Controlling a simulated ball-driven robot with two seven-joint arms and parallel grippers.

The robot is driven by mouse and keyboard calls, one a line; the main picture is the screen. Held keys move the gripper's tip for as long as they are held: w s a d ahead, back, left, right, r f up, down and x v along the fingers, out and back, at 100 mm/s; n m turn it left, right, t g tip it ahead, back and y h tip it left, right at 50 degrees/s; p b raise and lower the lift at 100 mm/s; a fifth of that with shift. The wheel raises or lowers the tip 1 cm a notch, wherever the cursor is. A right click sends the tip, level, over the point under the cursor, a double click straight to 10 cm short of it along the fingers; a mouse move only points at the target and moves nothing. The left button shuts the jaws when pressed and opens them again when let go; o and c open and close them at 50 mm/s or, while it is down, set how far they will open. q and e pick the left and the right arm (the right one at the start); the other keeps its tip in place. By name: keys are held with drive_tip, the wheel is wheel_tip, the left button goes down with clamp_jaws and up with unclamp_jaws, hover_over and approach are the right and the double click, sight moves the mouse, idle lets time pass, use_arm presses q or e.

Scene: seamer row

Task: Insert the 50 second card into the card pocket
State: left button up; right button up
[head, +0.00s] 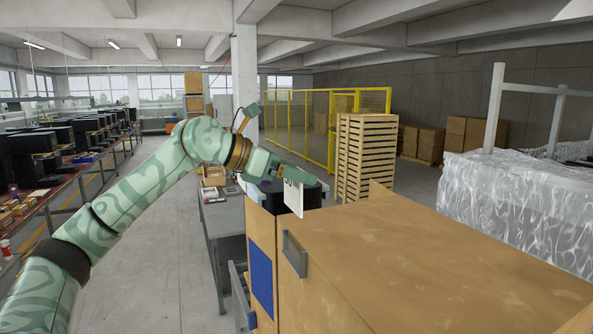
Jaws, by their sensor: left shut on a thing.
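My left gripper (300,181) reaches in from the left and is shut on a white card (294,200), which hangs upright below the fingers. Dark print shows at the card's top, partly covered by the gripper; I cannot read it fully. A grey pocket-like holder (294,254), which looks like the card pocket, is fixed near the front corner of a large brown box (430,262). The card is above the holder and apart from it in the picture. My right gripper is not in view.
A blue panel (261,282) is on the box's left face. A grey table (226,217) stands behind, to the left. A slatted wooden stack (365,158) and yellow fencing (309,122) are farther back. A plastic-wrapped load (515,205) stands at right. The left aisle floor is clear.

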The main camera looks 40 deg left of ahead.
sight(292, 196)
use_arm(q)
wheel_tip(292, 196, down, 5)
drive_tip(key=b, duration=0.4)
drive_tip(key=shift+r, duration=0.1)
drive_tip(key=shift+w+d+f+b, duration=0.1)
drive_tip(key=shift+w+f+b, duration=0.05)
drive_tip(key=shift+f+b, duration=0.4)
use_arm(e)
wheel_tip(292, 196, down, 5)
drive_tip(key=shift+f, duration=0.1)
use_arm(q)
drive_tip(key=shift+p, duration=0.35)
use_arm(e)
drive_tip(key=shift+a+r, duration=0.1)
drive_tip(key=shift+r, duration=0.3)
